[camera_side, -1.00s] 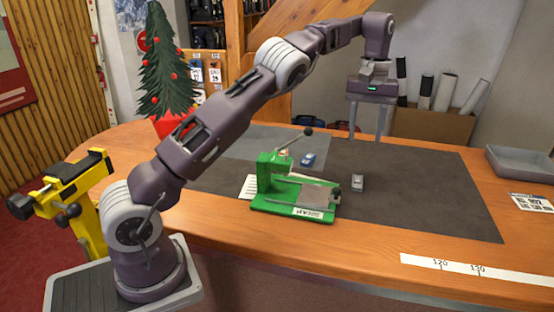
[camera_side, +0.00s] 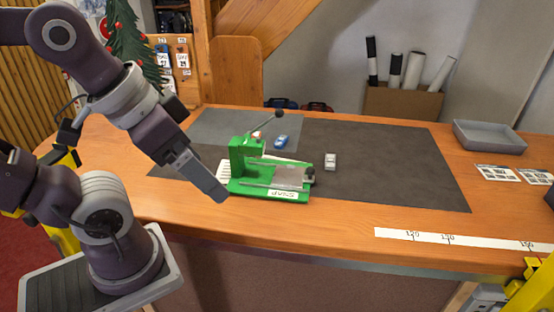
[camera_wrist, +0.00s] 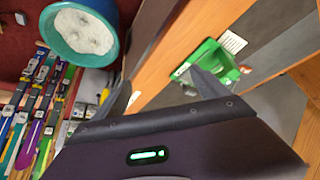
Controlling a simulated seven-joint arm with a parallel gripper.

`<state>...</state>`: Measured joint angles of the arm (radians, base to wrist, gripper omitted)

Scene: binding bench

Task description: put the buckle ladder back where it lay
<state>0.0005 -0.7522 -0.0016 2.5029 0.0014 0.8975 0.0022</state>
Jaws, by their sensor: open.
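My gripper (camera_wrist: 160,80) shows in the wrist view with its two fingers apart and nothing between them. In the side view the end of my arm hangs left of the green jig (camera_side: 265,172), and its fingers are not clear there. A small grey-white piece (camera_side: 330,161) lies on the dark mat just right of the jig. A small blue piece (camera_side: 281,142) lies behind the jig. I cannot tell for sure which of these is the buckle ladder. The jig also shows in the wrist view (camera_wrist: 218,62), beyond the right finger; neither small piece is clear there.
The dark mat (camera_side: 400,165) is mostly bare on the right. A grey tray (camera_side: 489,137) stands at the back right, near printed cards (camera_side: 497,173). A ruler strip (camera_side: 470,241) runs along the front edge. The wrist view shows a teal bucket (camera_wrist: 80,35) and skis on the floor.

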